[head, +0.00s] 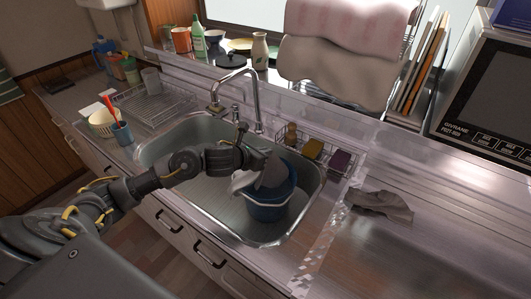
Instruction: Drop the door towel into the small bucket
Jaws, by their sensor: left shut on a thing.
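A small dark-blue bucket (268,210) stands in the steel sink, toward its right side. My left gripper (258,163) is at the bucket's mouth and is shut on a grey cloth, the towel (271,174). The towel hangs bunched over the bucket's opening. A paler part (242,182) shows at the bucket's left rim; I cannot tell if it is the same cloth. The towel hides much of the bucket's inside. My right gripper is not in view.
The sink (215,205) has a tall faucet (257,100) behind the bucket. A wire basket (312,150) with sponges is at its back right. A grey cloth (380,205) lies on the right counter. Towels (335,70) hang at the back. A dish rack (150,105) stands left.

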